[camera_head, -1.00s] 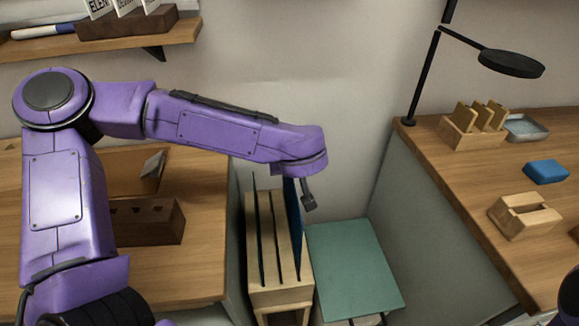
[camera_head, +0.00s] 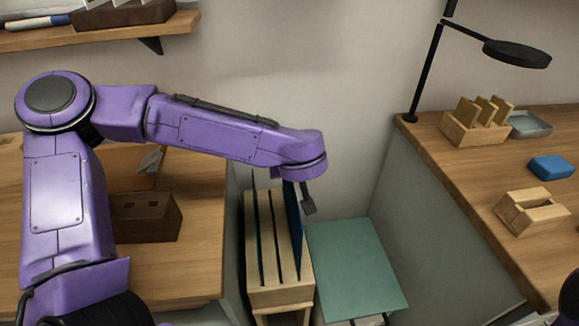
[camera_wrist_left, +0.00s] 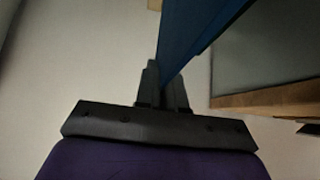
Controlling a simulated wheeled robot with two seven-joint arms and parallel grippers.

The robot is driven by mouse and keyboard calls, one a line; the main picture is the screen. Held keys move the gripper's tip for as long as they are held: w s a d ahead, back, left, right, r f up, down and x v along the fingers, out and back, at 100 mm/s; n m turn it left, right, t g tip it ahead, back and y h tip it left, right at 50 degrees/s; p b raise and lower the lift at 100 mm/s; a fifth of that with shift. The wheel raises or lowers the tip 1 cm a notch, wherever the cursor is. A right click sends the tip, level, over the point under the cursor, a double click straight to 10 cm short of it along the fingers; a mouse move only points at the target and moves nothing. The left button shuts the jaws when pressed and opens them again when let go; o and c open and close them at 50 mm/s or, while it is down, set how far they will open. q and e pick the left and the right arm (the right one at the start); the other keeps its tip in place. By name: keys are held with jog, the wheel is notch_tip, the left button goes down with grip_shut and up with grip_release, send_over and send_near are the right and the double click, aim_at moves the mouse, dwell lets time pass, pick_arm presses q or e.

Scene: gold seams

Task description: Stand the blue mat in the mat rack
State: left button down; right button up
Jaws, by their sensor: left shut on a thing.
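The blue mat (camera_head: 294,218) stands upright, edge-on, at the right side of the wooden mat rack (camera_head: 281,296). Its lower part lines up with the rack's right slot; I cannot tell how deep it sits. My left gripper (camera_wrist_left: 162,80) is shut on the blue mat, which also shows in the left wrist view (camera_wrist_left: 190,35). Thin dark sheets or slots show in the rack's left and middle positions. My right gripper is not in view.
A green-topped stool or low table (camera_head: 354,268) stands just right of the rack. A wooden desk with a dark block (camera_head: 146,218) is at left. The right desk holds a lamp (camera_head: 516,53), wooden holders (camera_head: 475,125) and a blue block (camera_head: 550,167).

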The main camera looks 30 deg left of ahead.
aim_at(293, 199)
pick_arm(q)
jog(key=shift+f+b, duration=1.65)
jog(key=shift+f, duration=3.65)
jog(key=c, duration=1.2)
grip_release()
jog(key=shift+o, duration=0.2)
jog(key=p+v, duration=0.6)
jog(key=shift+r, duration=0.2)
jog(key=p+v, duration=0.2)
jog(key=shift+s+d+r+p, duration=0.1)
jog(key=shift+p, duration=0.25)
jog(key=shift+s+d+r, duration=0.1)
jog(key=shift+s+r, duration=0.05)
jog(key=shift+s, duration=0.1)
